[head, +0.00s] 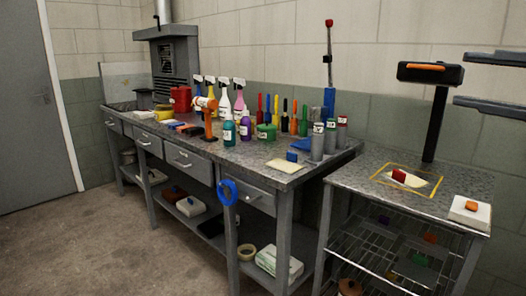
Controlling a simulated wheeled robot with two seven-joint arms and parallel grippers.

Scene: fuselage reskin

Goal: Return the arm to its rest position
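My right gripper (459,79) comes in at the right edge of the head view. Its two dark fingers are spread apart with nothing between them. It appears in front of the wall, right of a black unit with an orange bar (430,73) on a dark post; the distance between them is hard to judge. My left gripper is not in view.
The long grey workbench (255,165) holds bottles and tools. The floor (90,245) at left is clear.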

